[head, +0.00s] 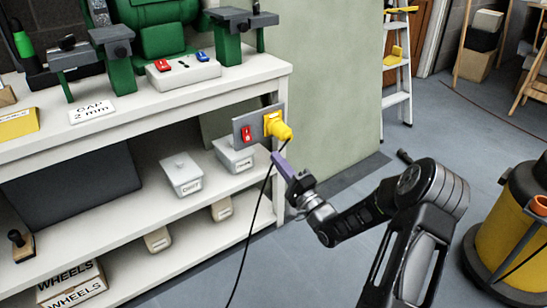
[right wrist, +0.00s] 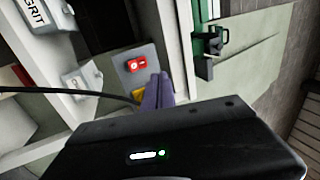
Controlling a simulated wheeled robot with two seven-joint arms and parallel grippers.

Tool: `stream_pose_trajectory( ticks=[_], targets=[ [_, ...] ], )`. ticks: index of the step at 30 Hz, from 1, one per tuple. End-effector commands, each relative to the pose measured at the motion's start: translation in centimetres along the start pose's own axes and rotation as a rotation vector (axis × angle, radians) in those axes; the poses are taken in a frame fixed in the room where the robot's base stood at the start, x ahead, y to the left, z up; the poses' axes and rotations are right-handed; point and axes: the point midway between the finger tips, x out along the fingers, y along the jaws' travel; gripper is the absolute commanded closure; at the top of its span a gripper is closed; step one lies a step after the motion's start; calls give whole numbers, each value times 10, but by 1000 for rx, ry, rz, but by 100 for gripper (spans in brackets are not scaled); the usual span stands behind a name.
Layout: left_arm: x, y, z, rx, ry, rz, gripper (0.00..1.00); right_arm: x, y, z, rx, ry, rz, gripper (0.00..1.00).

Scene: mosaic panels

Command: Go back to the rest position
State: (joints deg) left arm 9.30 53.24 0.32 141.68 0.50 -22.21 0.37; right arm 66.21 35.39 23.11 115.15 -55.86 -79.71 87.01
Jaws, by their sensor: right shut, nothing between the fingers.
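My right gripper (head: 279,161) has purple fingers, closed together and empty. It is in front of the white workbench, just below the yellow plug (head: 278,127) in the grey socket plate (head: 243,127). From the head view I cannot tell how wide the gap to the plug is. In the right wrist view the shut fingers (right wrist: 158,92) point toward the plate (right wrist: 150,58) with its red switch (right wrist: 137,64) and partly cover the yellow plug (right wrist: 139,95). My left gripper is not in view.
A black cable (head: 259,205) hangs from the plug, close to my right fingers. Lidded boxes (head: 182,176) sit on the bench shelf (head: 130,222). A yellow and black drum-shaped machine (head: 508,232) stands at right. A stepladder (head: 398,75) is behind. Grey floor lies open between.

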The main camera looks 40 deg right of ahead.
Motion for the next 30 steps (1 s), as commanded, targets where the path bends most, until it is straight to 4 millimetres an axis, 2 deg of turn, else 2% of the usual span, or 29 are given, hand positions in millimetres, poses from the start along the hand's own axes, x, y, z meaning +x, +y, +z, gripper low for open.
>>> stream_pose_trajectory(
  ticks=[9,14,17,19,20,21,23,24,26,27,29,30],
  targets=[
    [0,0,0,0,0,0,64,0,0,0,-11,0,0,100],
    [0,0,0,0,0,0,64,0,12,-3,-138,9,50,100],
    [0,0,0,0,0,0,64,-10,44,-12,-289,48,184,100],
    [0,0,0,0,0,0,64,-32,83,-19,-396,69,343,100],
    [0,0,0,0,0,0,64,-42,102,-16,-432,62,417,100],
    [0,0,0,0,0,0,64,-57,128,-8,-476,40,518,100],
    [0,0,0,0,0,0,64,-80,165,16,-524,-25,659,100],
    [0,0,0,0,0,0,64,-96,187,36,-550,-83,745,100],
    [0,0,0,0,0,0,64,-122,216,69,-578,-187,860,100],
    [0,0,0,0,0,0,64,-139,231,93,-592,-263,927,100],
    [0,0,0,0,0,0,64,-168,250,130,-605,-388,1015,100],
    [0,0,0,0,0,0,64,-188,260,155,-611,-475,1065,100]
  ],
)
